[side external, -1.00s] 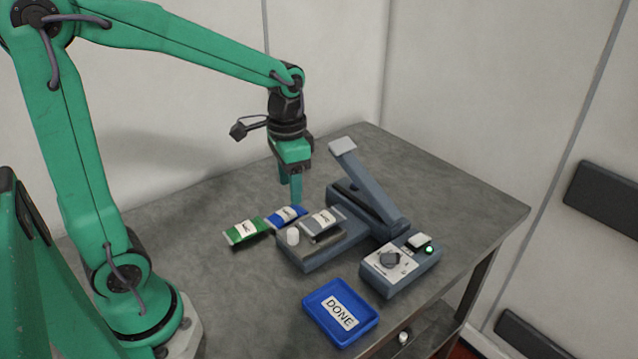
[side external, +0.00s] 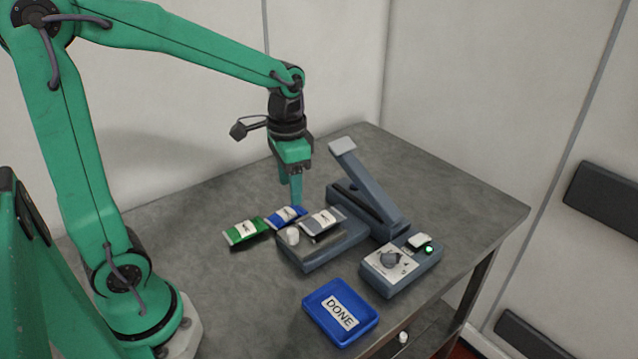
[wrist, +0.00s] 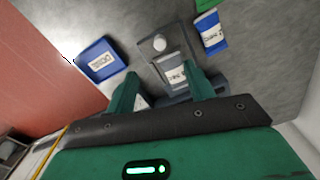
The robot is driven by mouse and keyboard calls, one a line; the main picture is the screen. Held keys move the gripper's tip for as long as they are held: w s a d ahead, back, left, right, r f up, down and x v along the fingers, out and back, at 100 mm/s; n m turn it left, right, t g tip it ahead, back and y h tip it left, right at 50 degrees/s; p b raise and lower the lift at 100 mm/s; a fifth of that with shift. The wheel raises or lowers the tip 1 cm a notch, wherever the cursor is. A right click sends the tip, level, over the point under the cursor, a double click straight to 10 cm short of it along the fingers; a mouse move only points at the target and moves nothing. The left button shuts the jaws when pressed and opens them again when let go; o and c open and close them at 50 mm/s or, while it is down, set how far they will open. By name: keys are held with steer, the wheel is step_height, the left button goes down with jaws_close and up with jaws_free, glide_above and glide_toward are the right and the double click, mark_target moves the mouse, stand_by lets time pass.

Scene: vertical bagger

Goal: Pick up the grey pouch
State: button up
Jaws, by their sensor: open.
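The grey pouch (side external: 321,223) with a white label lies on the flat platform (side external: 312,262) of the sealing machine, beside a white knob (side external: 293,236). My gripper (side external: 290,202) hangs pointing down, above and behind the pouches in the side view, apart from the grey pouch. Its jaws are open and empty. In the wrist view, the grey pouch (wrist: 172,70) shows between the two fingers of my gripper (wrist: 160,72), nearer the right one, and its lower part is partly cut off from view.
A blue pouch (side external: 287,216) and a green pouch (side external: 245,230) lie left of the platform. The machine's raised arm (side external: 370,190) stands behind it, with a control box (side external: 398,268) at right. A blue tray (side external: 317,297) marked DONE is in front. The table's back right is clear.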

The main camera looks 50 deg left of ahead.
steer(key=shift+o, duration=0.3)
steer(key=n, duration=0.3)
glide_above(338, 213)
step_height(338, 213, down, 5)
steer(key=shift+a+f, duration=0.1)
steer(key=shift+f, duration=0.05)
steer(key=shift+s+f, duration=0.1)
steer(key=shift+f, duration=3.75)
steer(key=c, duration=0.9)
steer(key=shift+r, duration=0.1)
